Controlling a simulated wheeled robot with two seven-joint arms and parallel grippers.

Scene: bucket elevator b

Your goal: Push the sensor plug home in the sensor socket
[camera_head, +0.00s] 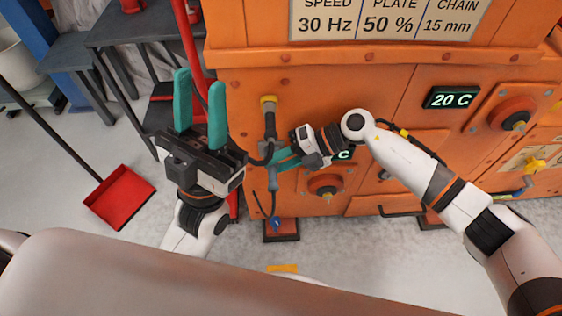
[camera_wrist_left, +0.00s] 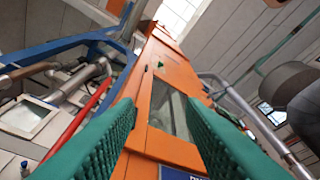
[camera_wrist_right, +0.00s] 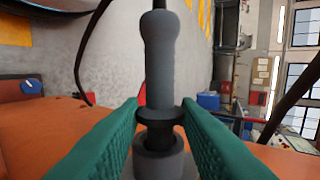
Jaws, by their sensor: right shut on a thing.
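The grey sensor plug (camera_wrist_right: 160,60) stands between the teal fingers of my right gripper (camera_wrist_right: 160,128), which is shut on it near its dark collar. Beyond the collar, a short dark section leads to the grey ring of the sensor socket (camera_wrist_right: 160,160); I cannot tell how deep the plug sits. In the head view the plug (camera_head: 272,180) points down below my right gripper (camera_head: 280,160), at the orange machine's front, and the socket is mostly hidden there. My left gripper (camera_head: 200,105) is open and empty, raised left of the machine.
A yellow-capped grey fitting (camera_head: 269,110) with a black cable is above the plug. Round knobs (camera_head: 325,185) and a display (camera_head: 452,97) are on the orange machine (camera_head: 340,85). A red dustpan (camera_head: 120,197) lies on the floor at left, near grey tables (camera_head: 130,25).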

